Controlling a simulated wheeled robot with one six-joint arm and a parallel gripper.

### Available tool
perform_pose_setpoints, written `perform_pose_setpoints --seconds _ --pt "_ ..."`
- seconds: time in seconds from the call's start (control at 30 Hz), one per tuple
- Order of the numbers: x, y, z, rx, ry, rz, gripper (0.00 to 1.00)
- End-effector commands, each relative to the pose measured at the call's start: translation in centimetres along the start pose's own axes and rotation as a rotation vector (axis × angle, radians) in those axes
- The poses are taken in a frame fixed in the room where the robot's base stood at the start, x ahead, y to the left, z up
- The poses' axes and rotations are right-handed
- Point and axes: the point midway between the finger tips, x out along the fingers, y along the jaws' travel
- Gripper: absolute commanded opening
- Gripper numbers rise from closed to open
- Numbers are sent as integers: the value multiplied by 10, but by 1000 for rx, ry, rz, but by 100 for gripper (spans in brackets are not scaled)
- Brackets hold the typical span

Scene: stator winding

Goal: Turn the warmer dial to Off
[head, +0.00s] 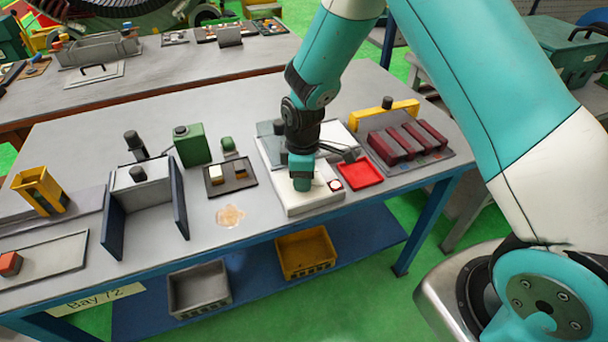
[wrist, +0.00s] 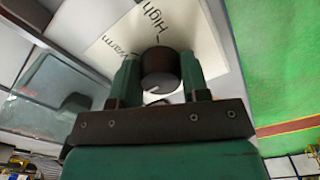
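The warmer (head: 312,203) is a white box at the front edge of the table. Its dark round dial (wrist: 160,70) shows in the wrist view, on a pale plate (wrist: 118,42) lettered "High" above and "Warm" to the upper left. A short pale mark on the dial points to the lower left. No "Off" lettering is visible; the lower part of the plate is hidden behind my gripper. My gripper (wrist: 160,82) points down at the warmer, its green fingers against both sides of the dial. In the head view my gripper (head: 302,182) hides the dial.
A red tray (head: 361,174) lies right of the warmer, with a rack of dark red bars (head: 408,143) beyond. A dark tray with small blocks (head: 230,178) and a green box (head: 192,146) stand to the left. A brownish patch (head: 230,216) marks the clear tabletop.

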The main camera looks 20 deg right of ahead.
Motion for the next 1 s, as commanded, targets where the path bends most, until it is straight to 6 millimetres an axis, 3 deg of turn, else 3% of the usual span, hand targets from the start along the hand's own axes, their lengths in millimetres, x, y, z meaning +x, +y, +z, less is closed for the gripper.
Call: perform_pose_setpoints --seconds 0.03,0.1,0.37,0.53,1.0 --pt "-1 1 0 0 1 3 53" --pt "-1 1 0 0 1 2 67" --pt "-1 0 0 1 1 1 67" --pt "-14 1 -1 1 3 4 67" --pt "-127 1 -1 0 4 6 67"
